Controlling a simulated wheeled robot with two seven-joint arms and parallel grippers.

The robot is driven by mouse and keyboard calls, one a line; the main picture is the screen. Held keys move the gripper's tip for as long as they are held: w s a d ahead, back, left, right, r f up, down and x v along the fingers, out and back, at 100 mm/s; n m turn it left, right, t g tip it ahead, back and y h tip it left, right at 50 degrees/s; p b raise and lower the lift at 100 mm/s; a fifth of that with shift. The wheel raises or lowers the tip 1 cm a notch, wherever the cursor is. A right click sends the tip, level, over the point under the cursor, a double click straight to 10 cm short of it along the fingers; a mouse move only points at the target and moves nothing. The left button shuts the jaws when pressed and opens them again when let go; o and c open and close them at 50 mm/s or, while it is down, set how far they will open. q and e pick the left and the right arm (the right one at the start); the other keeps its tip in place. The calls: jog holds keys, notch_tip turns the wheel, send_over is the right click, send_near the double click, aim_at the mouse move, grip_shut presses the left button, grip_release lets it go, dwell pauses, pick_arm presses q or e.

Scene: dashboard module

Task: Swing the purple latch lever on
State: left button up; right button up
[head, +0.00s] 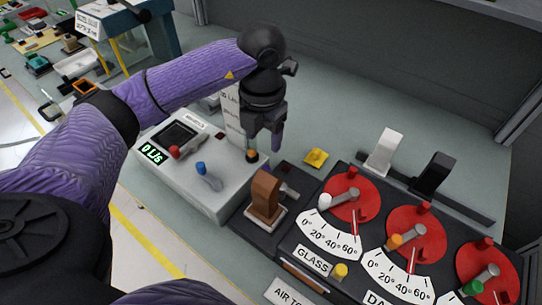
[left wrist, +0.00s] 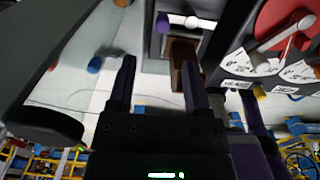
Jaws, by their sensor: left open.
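A small purple tip (left wrist: 162,22), which looks like the latch lever's end, shows near the top of the left wrist view, beyond the fingers. The rest of that lever cannot be made out. In the head view a purple piece shows beside the left fingers; I cannot tell whether it is lever or finger. My left gripper (head: 263,146) points down over the far right corner of the white box. Its jaws (left wrist: 159,75) are open with nothing between them. My right gripper is not in view.
The white box (head: 215,195) carries a red knob (head: 174,152), a blue lever (head: 201,168) and an orange knob (head: 251,156). A brown lever (head: 265,193) stands close to the gripper. Red dials (head: 350,197) fill the dark panel at right.

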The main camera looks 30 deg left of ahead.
aim_at(265, 168)
pick_arm(q)
notch_tip(265, 168, down, 9)
jog(key=shift+s+d+r+b, duration=0.1)
jog(key=shift+s+r+b, duration=0.05)
jog(key=shift+b, duration=0.5)
grip_shut()
